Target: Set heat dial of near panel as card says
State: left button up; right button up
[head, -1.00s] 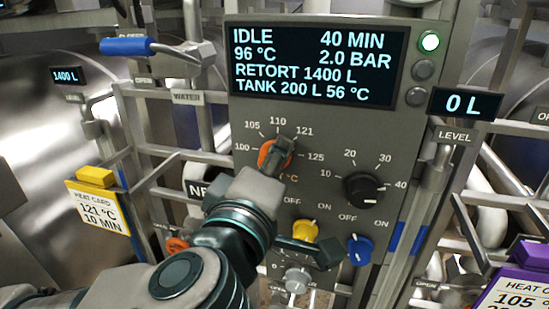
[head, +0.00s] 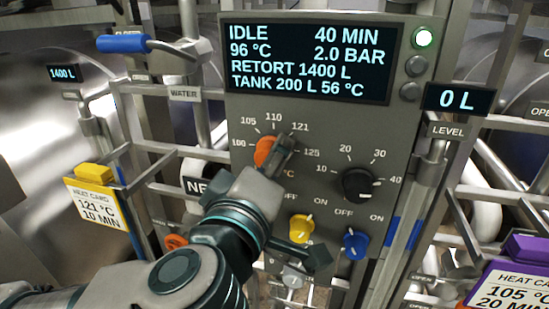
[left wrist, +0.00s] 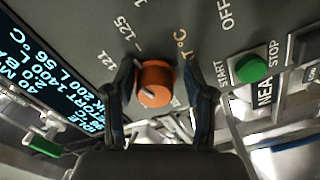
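The heat dial (head: 264,150) is an orange knob on the near grey panel (head: 320,215), ringed by marks from 100 to 125 °C. My left gripper (head: 284,148) is in front of it and hides its right side. In the left wrist view my left gripper (left wrist: 163,105) is open, one finger on each side of the orange dial (left wrist: 157,85), with a visible gap at the right finger. A pale mark shows on the dial, but its exact setting is unclear. A yellow heat card (head: 98,205) at left reads 121 °C, 10 MIN. My right gripper is not in view.
The display (head: 308,60) reads IDLE, 40 MIN, 96 °C, 2.0 BAR. A black dial (head: 358,184) and yellow (head: 301,228) and blue (head: 355,244) knobs are close by. A purple card (head: 515,280) reads 105 °C, 20 MIN. A green button (left wrist: 250,68) shows in the wrist view.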

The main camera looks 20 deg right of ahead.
pick_arm(q)
jog(key=shift+a+r, duration=0.2)
jog(key=v, duration=1.2)
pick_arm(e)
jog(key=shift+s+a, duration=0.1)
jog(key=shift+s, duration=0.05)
pick_arm(q)
jog(key=shift+f, duration=0.1)
